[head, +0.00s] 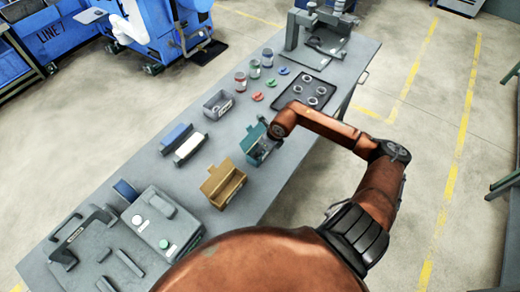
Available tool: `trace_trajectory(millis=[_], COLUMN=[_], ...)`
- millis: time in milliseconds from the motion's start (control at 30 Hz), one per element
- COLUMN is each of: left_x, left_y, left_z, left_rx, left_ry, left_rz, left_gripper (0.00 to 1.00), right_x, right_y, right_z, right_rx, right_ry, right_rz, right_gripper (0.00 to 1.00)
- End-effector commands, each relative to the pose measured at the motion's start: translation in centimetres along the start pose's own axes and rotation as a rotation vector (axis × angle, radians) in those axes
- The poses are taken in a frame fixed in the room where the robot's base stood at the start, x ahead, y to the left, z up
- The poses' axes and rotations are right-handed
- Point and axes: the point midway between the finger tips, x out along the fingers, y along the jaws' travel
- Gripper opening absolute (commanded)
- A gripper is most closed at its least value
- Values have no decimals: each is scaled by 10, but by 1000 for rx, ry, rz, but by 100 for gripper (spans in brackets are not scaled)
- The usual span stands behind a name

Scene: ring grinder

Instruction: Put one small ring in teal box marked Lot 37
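The teal box (253,133) stands open near the middle of the table, with its lid raised. My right gripper (265,150) is at the teal box, pointing down at its opening. The gripper is small and dark here, and the arm's wrist partly covers it, so its fingers and anything between them cannot be made out. A dark tray (289,97) farther back on the table holds several small metal rings (312,101). Any marking on the teal box and its inside cannot be read at this size. My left gripper is not in view.
A tan open box (223,185) stands in front of the teal box, and a grey bin (217,104) behind it to the left. Several small jars (254,68) and coloured rings (271,81) lie near the tray. A grey machine (162,225) fills the near left end.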

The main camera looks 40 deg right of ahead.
Motion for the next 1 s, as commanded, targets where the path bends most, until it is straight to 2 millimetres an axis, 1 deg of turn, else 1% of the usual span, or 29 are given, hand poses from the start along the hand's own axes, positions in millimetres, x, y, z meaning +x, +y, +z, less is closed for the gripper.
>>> trace_trajectory(millis=[33, 133, 300, 500, 600, 700, 1000], left_x=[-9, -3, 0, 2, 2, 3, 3], left_y=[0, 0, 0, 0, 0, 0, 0], left_z=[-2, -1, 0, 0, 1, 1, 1], left_rx=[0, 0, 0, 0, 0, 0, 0], left_ry=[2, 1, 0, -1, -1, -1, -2], left_rz=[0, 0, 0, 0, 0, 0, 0], left_gripper=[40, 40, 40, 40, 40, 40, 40], right_x=[-9, -27, -65, -103, -115, -122, -125], right_y=[0, -2, -2, -1, -1, 0, 0], right_z=[4, 2, 1, 1, 1, 2, 2], right_rx=[1, -4, -3, -3, 0, 0, 1], right_ry=[-2, -1, 1, 1, 1, 1, 0], right_rz=[0, -6, -5, -3, -2, -1, 0], right_gripper=[40, 40, 40, 40, 40, 40, 40])
